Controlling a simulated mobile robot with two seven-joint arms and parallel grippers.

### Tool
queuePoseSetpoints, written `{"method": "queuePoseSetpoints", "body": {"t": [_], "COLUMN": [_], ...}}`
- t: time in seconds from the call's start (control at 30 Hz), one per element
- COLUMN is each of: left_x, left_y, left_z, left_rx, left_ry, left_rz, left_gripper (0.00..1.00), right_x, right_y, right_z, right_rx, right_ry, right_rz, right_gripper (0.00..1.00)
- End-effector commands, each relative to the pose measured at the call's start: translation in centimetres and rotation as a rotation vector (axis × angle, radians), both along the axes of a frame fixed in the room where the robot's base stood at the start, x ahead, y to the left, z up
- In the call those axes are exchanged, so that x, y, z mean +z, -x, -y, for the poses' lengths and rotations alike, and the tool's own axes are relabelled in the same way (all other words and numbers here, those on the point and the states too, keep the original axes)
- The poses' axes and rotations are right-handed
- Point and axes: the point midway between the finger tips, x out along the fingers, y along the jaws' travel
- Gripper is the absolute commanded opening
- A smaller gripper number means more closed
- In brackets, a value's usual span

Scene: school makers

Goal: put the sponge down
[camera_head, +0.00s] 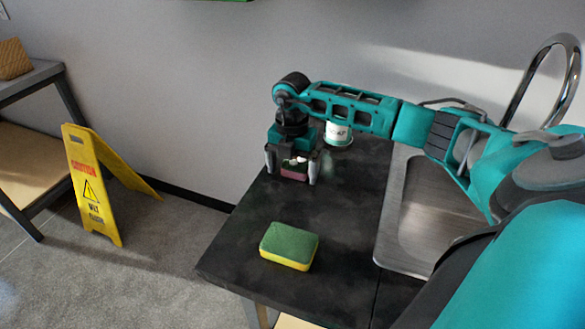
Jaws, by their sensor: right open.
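A green and yellow sponge (289,246) lies flat on the dark countertop (240,235), green side up, near its front left part. My right gripper (291,167) points down over the far left of the countertop, well apart from this sponge. Its two fingers are spread, one on each side of a small pinkish block (293,174). The gripper partly hides this block, so I cannot tell whether it is a second sponge or whether the fingers touch it. My left gripper is not in view.
A white and green container (338,134) stands behind my right arm near the wall. A metal sink (420,253) with a curved faucet (543,75) is at the right. A yellow caution sign (91,185) stands on the floor at the left. The countertop around the sponge is clear.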

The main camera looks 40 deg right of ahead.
Motion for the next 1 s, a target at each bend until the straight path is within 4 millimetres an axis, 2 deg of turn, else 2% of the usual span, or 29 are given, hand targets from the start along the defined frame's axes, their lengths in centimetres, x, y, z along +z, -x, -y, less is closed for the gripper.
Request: {"method": "queuePoseSetpoints", "body": {"t": [0.3,0.5,0.7,1.0], "left_x": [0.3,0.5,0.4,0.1], "left_y": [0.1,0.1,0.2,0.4], "left_z": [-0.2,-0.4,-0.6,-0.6], "left_rx": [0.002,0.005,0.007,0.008], "left_ry": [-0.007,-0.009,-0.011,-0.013], "left_rz": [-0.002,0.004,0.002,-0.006], "left_gripper": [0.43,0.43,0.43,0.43], "right_x": [6.6,10.1,11.7,11.8], "right_y": [-0.2,-0.1,-0.1,-0.1], "right_z": [0.0,0.0,0.0,0.0], "right_rx": [-0.001,0.000,0.000,0.000], "right_ry": [0.001,0.001,0.000,0.000], "right_rz": [0.007,0.005,0.002,0.001], "right_gripper": [0.97,0.97,0.97,0.97]}}
